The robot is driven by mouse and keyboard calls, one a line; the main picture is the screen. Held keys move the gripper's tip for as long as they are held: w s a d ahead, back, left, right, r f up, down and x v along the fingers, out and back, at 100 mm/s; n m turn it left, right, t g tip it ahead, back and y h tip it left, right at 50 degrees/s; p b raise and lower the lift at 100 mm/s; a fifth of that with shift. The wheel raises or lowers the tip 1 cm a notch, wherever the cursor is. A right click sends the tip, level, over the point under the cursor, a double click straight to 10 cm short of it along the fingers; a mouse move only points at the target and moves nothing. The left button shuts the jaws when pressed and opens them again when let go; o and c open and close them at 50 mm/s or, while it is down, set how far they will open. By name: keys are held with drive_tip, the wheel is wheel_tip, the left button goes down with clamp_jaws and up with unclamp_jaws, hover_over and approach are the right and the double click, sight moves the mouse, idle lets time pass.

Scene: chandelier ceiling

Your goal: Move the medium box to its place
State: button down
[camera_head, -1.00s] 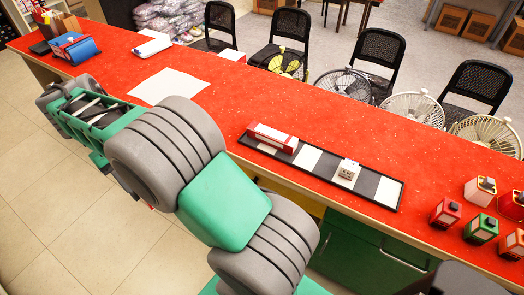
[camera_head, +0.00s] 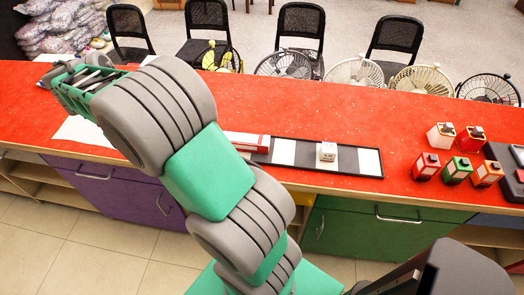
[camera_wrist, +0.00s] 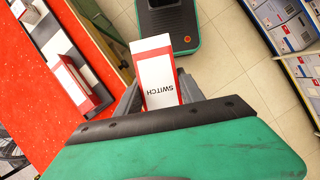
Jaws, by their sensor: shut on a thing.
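A white box with red edges and the word SWITCH, the medium box (camera_wrist: 154,66), is between the fingers of my gripper (camera_wrist: 160,92) in the wrist view. My gripper is shut on it, and it hangs over the floor beside the counter. In the head view the held box is hidden; my wrist (camera_head: 85,85) is at the left. A long board (camera_head: 284,152) with black and white squares lies on the red counter (camera_head: 330,110). A larger red and white box (camera_head: 245,141) lies at its left end, partly behind my arm. A small white box (camera_head: 327,151) sits near its middle.
Several small coloured boxes (camera_head: 457,169) stand on the counter at the right, beside a dark device (camera_head: 506,168). Several fans (camera_head: 284,64) and black chairs (camera_head: 300,28) are behind the counter. Green drawers (camera_head: 370,215) and purple drawers (camera_head: 125,195) are below it. The counter behind the board is clear.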

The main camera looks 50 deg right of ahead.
drive_tip(key=s+d+f+n+b, duration=0.1)
drive_tip(key=s+d, duration=0.4)
drive_tip(key=d, duration=0.5)
drive_tip(key=s+d+f+n+b, duration=0.1)
drive_tip(key=s+d+f, duration=0.1)
drive_tip(key=s+d, duration=0.55)
drive_tip(key=s+d+f+n+h+b, duration=0.1)
drive_tip(key=s+d, duration=0.5)
drive_tip(key=s, duration=0.4)
drive_tip(key=s+d+n+h+b, duration=0.1)
drive_tip(key=s+d+n+b, duration=0.1)
drive_tip(key=s+d, duration=0.55)
drive_tip(key=w+d+f, duration=0.2)
drive_tip(key=w+f, duration=0.1)
drive_tip(key=w+d+f, duration=0.2)
drive_tip(key=w+f, duration=0.1)
drive_tip(key=w+d+f, duration=0.2)
drive_tip(key=w+f, duration=0.1)
drive_tip(key=f, duration=0.1)
drive_tip(key=shift+d, duration=0.2)
wheel_tip(320, 180, down, 3)
drive_tip(key=shift+w+d+f, duration=0.1)
